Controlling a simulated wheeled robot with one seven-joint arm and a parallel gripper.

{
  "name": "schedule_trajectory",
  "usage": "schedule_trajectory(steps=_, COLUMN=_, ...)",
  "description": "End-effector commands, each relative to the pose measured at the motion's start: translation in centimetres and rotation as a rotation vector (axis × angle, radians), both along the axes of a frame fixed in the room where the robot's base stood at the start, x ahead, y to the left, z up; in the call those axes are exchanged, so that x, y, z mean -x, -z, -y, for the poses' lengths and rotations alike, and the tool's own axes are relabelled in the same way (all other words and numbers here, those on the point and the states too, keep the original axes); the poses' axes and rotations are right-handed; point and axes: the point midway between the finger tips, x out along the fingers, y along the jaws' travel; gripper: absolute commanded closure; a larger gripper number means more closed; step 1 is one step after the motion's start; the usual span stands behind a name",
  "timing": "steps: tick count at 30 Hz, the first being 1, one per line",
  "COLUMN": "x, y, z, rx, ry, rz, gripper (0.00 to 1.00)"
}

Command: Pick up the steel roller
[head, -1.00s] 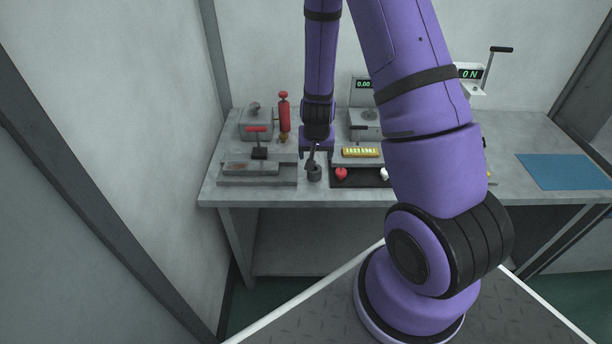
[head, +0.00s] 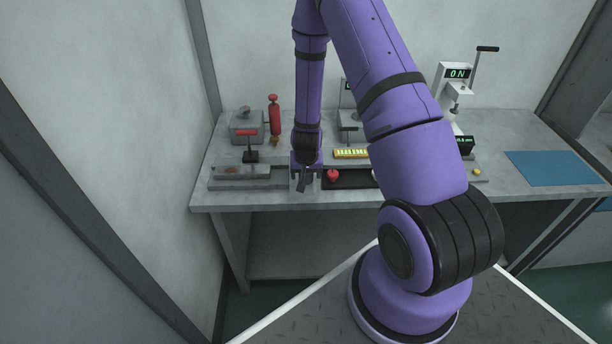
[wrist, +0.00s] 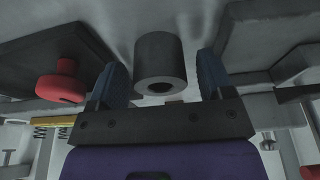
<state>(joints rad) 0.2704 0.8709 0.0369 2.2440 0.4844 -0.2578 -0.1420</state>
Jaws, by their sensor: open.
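The steel roller (wrist: 160,62) shows in the wrist view as a dark grey cylinder with a hole in its end. It stands between my gripper's (wrist: 162,75) two blue-grey fingers, with a visible gap on each side. The fingers are open and hold nothing. I cannot tell how deep the roller sits between them. In the head view my gripper (head: 303,180) is low over the front left of the bench and hides the roller.
A dark tray (head: 352,184) with a red piece (head: 333,176) lies just right of my gripper. A yellow ridged block (head: 351,153) is behind the tray. A blue mat (head: 556,168) lies far right.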

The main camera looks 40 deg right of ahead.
Motion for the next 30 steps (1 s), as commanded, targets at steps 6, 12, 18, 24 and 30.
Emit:
schedule_trajectory(steps=6, x=-0.12, y=0.46, z=0.07, rx=0.000, ry=0.000, rz=0.000, gripper=0.26)
schedule_trajectory(steps=12, x=-0.11, y=0.44, z=0.06, rx=0.000, ry=0.000, rz=0.000, gripper=0.47)
schedule_trajectory(steps=18, x=-0.11, y=0.42, z=0.06, rx=0.000, ry=0.000, rz=0.000, gripper=0.81)
schedule_trajectory(steps=24, x=-0.10, y=0.41, z=0.07, rx=0.000, ry=0.000, rz=0.000, gripper=0.81)
schedule_trajectory(steps=30, x=-0.23, y=-0.05, z=0.25, rx=0.000, ry=0.000, rz=0.001, gripper=0.81)
